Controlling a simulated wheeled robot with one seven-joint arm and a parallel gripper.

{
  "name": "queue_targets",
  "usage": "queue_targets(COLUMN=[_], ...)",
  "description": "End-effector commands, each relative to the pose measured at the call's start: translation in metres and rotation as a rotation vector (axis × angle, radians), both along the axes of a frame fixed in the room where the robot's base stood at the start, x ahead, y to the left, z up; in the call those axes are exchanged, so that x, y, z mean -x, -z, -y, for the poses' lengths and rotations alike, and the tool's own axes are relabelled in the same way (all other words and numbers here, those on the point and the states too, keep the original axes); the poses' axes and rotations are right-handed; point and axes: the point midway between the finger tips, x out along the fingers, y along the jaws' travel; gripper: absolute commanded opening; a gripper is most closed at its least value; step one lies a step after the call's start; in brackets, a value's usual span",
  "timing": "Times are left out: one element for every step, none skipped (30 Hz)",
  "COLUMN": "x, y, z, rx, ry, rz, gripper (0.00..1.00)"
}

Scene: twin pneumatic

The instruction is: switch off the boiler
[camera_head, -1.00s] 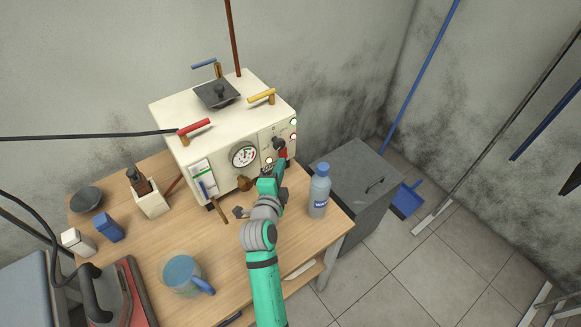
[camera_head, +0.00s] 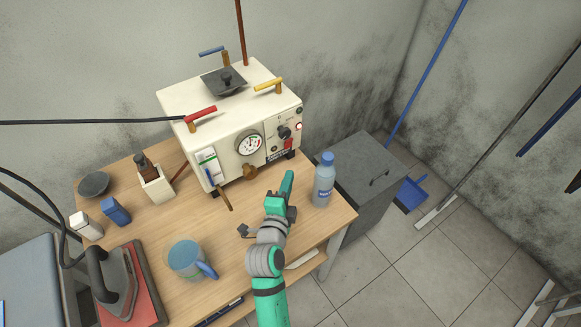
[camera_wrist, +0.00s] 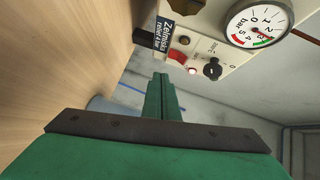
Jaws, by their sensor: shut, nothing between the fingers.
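The boiler (camera_head: 190,100) is a cream box at the back of the wooden table. Its front has a round pressure gauge (camera_head: 249,145), a black knob (camera_head: 284,132) and a red switch (camera_head: 288,143). A lamp (camera_head: 299,126) glows at the right edge of the front. In the wrist view, the red switch (camera_wrist: 177,56), a glowing lamp (camera_wrist: 193,71) and the black knob (camera_wrist: 212,69) lie beyond my fingers. My gripper (camera_head: 289,174) is shut and empty in front of the boiler, apart from the switch. I cannot tell the switch's position for sure.
A bottle with a blue cap (camera_head: 323,182) stands close to the right of my gripper. A blue mug (camera_head: 187,259) and an iron (camera_head: 112,280) stand at the front left. Red (camera_head: 201,114) and yellow (camera_head: 268,86) handles sit on the boiler's top.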

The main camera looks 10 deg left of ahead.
Motion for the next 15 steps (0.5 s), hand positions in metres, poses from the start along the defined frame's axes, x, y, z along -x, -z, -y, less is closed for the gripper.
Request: queue_targets(x=[0.009, 0.014, 0.02, 0.024, 0.027, 0.032, 0.035, 0.037, 0.04, 0.042, 0.043, 0.044, 0.045, 0.045, 0.046], y=[0.001, 0.001, 0.001, 0.001, 0.001, 0.001, 0.001, 0.0, 0.0, 0.001, 0.001, 0.001, 0.0, 0.0, 0.0], z=[0.001, 0.001, 0.001, 0.001, 0.001, 0.001, 0.001, 0.001, 0.0, 0.0, 0.0, 0.0, 0.0, 0.0, 0.0], rx=[0.001, 0.001, 0.001, 0.001, 0.0, 0.0, 0.001, 0.001, 0.001, 0.001, 0.001, 0.001, 0.0, 0.0, 0.0], ry=[0.001, 0.002, 0.003, 0.004, 0.004, 0.005, 0.005, 0.005, 0.005, 0.005, 0.005, 0.005, 0.005, 0.006, 0.006], rz=[-0.002, -0.002, -0.002, -0.001, -0.001, -0.001, -0.001, 0.0, 0.0, 0.0, 0.0, 0.0, 0.0, 0.0, 0.0], gripper=[0.0, 0.0, 0.0, 0.0, 0.0, 0.0, 0.0, 0.0, 0.0, 0.0, 0.0, 0.0, 0.0, 0.0, 0.0])
